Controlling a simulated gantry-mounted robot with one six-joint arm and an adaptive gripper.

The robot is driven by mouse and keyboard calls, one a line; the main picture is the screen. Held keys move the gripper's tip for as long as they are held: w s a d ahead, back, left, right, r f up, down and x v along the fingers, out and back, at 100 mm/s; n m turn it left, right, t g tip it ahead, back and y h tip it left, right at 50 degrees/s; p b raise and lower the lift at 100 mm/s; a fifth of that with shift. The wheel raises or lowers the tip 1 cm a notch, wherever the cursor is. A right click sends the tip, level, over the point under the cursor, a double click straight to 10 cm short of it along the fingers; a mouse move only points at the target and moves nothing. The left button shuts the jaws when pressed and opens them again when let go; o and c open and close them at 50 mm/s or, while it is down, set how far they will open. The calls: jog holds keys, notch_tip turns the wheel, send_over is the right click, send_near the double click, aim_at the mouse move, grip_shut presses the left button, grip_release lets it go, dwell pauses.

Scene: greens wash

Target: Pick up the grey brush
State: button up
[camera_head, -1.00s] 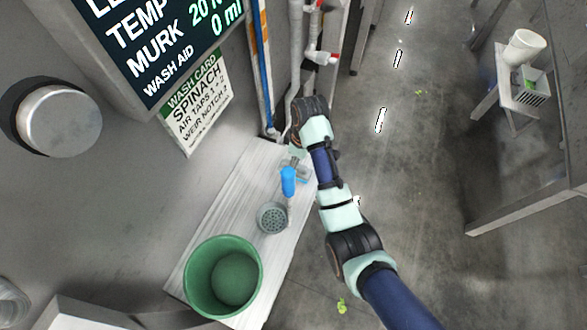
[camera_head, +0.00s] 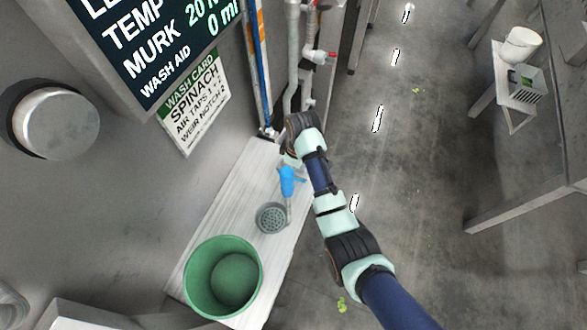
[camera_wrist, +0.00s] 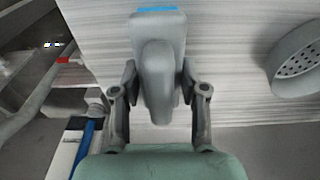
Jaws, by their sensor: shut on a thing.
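The grey brush (camera_wrist: 158,70) shows in the wrist view as a grey block with a rounded grip, between the two fingers of my gripper (camera_wrist: 158,95). The fingers press on its sides. In the head view, my gripper (camera_head: 289,161) is over the far end of a pale bench, and my arm mostly hides the brush there. A blue object (camera_head: 288,182) is close beside the gripper on the near side. A blue strip (camera_wrist: 158,9) shows at the brush's far end in the wrist view; I cannot tell whether it belongs to the brush.
A grey perforated strainer (camera_head: 271,217) and a green bucket (camera_head: 194,277) stand on the pale bench (camera_head: 222,210). Pipes with a red tap (camera_head: 331,57) rise beyond the gripper. A sign board (camera_head: 195,105) overhangs at left.

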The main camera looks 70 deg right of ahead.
notch_tip(320, 180, up, 11)
jog(key=shift+r+p, duration=0.15)
jog(key=shift+p, duration=1.1)
notch_tip(320, 180, up, 9)
jog(key=p, duration=0.8)
jog(key=shift+p, duration=0.4)
